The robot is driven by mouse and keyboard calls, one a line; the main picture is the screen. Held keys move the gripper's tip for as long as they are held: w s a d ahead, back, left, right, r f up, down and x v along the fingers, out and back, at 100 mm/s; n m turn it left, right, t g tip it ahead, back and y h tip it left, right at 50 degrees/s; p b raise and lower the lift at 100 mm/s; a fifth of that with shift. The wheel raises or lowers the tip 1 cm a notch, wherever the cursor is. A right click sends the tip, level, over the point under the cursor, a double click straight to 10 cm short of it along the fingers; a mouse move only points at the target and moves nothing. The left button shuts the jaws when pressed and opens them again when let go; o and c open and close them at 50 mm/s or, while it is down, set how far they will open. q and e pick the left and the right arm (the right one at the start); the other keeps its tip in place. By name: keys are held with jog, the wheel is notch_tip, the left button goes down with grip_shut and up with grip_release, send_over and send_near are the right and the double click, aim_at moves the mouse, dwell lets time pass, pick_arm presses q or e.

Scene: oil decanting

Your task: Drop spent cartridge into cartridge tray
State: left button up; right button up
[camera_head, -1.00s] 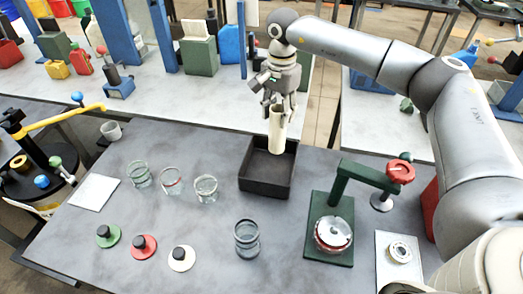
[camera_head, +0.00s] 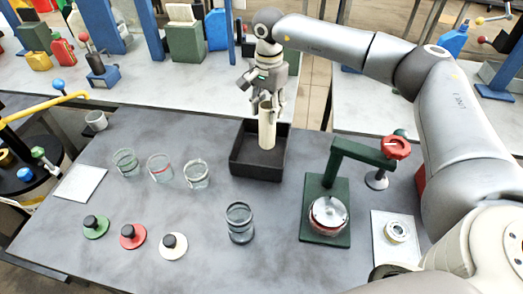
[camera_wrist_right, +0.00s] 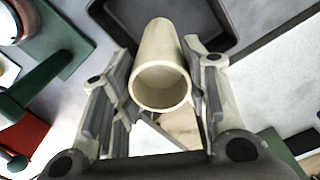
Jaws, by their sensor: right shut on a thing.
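The spent cartridge (camera_head: 267,132) is a cream-coloured hollow tube, held upright. My right gripper (camera_head: 266,103) is shut on its upper part. The cartridge tray (camera_head: 246,172) is a dark square open box on the grey table; the tube's lower end shows over the tray's inside in the head view. I cannot tell whether it touches the tray floor. In the right wrist view the tube (camera_wrist_right: 160,80) sits between both fingers, its open end facing the camera, with the dark tray wall (camera_wrist_right: 115,20) behind it. My left gripper is not in view.
A green press (camera_head: 325,205) with a red knob stands right of the tray. Several glass jars (camera_head: 196,174) stand to the left, and another jar (camera_head: 239,222) in front. Coloured lids (camera_head: 133,237) lie at the front left. A white mat (camera_head: 397,238) lies at the right.

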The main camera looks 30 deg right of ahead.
jog(key=o, duration=1.3)
notch_tip(320, 180, up, 12)
jog(key=shift+r, duration=0.1)
